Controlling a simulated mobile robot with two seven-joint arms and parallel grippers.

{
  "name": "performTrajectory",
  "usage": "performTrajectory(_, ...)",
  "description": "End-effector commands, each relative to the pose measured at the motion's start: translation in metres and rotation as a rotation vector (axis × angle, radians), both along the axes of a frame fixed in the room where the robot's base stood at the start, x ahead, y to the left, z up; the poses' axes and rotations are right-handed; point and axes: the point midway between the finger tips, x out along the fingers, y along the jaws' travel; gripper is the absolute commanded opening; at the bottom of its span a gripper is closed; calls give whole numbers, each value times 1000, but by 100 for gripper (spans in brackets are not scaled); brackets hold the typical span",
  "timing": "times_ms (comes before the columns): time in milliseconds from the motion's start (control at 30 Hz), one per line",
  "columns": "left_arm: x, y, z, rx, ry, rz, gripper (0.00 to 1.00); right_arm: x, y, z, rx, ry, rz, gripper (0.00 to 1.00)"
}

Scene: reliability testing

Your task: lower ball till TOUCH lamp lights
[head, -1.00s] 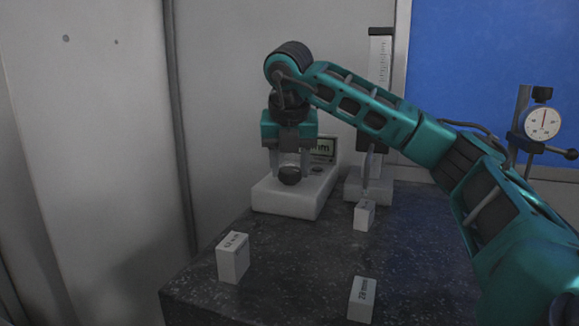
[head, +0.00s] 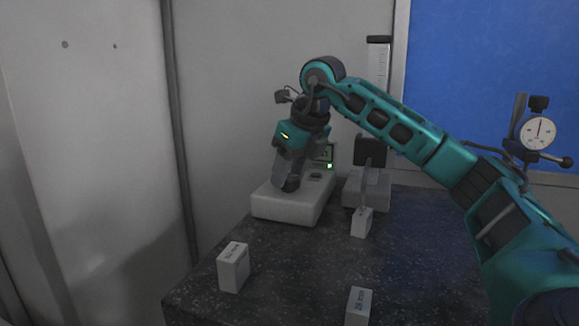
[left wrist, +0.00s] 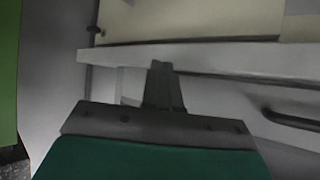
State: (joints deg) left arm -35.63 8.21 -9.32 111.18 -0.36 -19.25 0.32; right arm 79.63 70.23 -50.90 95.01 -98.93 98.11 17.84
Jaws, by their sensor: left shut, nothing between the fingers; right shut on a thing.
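My right gripper (head: 288,184) is tilted over the white device base (head: 278,210), its tips low at the base's top. It is shut on the dark ball, which I cannot tell apart from the dark fingers now. Behind it on the device is a display (head: 322,152), partly hidden by the gripper. A small pale-green light (head: 329,166) is bright beside the display; I cannot read its label. Whether the ball touches the base is not clear. My left gripper shows only in the left wrist view (left wrist: 162,88); it is shut and empty, away from the device.
The dark speckled table (head: 290,265) carries white labelled blocks at the front left (head: 233,267), front right (head: 359,306) and middle (head: 362,222). A height gauge (head: 378,62) stands behind my right arm. A dial gauge (head: 538,132) stands at the right. Table space between the blocks is clear.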

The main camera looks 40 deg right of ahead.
Motion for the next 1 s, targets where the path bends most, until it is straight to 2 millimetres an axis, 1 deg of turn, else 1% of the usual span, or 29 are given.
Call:
performTrajectory(300, 0, 0, 5, 0, 0, 0, 0, -1, -1, 0, 0, 5, 79, 16)
performTrajectory(733, -1, 0, 4, -1, 3, 0, 0, -1, -1, -1, -1, 5, 86, 16)
performTrajectory(767, -1, 0, 4, -1, 3, 0, 0, -1, -1, -1, -1, 5, 85, 50)
performTrajectory(1000, -3, 0, 3, 0, 6, 0, 0, 0, -1, -1, -1, 3, 85, 73)
